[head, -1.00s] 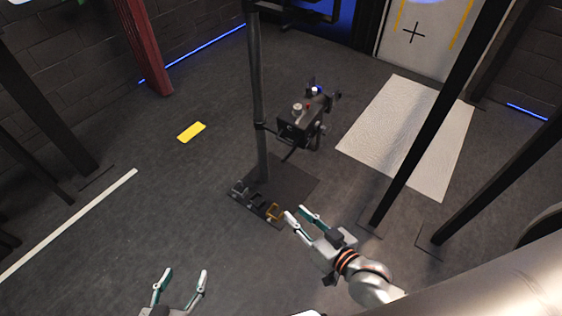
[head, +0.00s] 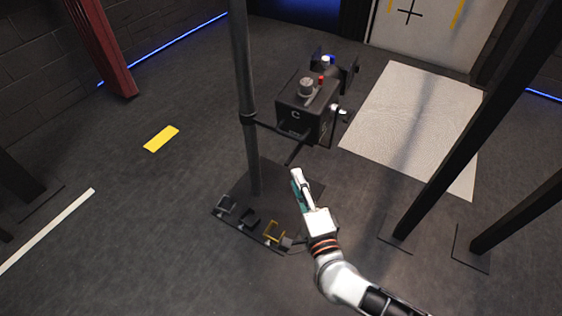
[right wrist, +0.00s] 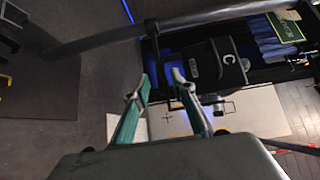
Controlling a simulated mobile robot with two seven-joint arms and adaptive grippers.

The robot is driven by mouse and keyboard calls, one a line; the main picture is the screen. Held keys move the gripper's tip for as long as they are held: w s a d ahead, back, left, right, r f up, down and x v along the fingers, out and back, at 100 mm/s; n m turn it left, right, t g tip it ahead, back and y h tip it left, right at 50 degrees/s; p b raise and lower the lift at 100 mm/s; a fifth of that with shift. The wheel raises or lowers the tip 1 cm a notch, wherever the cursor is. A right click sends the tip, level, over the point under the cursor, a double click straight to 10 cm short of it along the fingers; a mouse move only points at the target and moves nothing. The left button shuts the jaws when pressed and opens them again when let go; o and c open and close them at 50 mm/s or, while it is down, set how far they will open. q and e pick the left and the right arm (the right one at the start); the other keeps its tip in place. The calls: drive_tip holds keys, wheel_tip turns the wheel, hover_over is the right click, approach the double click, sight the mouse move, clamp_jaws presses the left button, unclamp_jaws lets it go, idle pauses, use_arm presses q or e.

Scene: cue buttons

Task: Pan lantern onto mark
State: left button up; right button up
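The lantern (head: 306,108) is a black box lettered C, with a grey knob and red and blue parts on top. It hangs on a side arm of the grey pole (head: 246,110). In the right wrist view the lantern (right wrist: 213,66) is ahead and right of the fingers. A black cross mark (head: 409,12) is on the pale wall panel at the top. My right gripper (head: 298,176) is below the lantern, apart from it. In the right wrist view its fingers (right wrist: 161,80) are spread with nothing between them. My left gripper is out of view.
A white floor mat (head: 415,130) lies right of the lantern. Dark slanted posts (head: 480,130) stand at the right. A yellow floor strip (head: 161,138) lies on open floor at left.

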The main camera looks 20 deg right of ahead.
sight(290, 163)
drive_tip(key=w, duration=0.2)
drive_tip(key=w+b, duration=0.1)
drive_tip(key=w, duration=0.2)
drive_tip(key=w+b, duration=0.1)
drive_tip(key=w, duration=0.2)
drive_tip(key=shift+d, duration=0.4)
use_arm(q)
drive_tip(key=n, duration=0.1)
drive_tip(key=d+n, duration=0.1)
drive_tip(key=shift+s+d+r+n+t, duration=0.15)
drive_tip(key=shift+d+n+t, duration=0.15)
use_arm(e)
clamp_jaws()
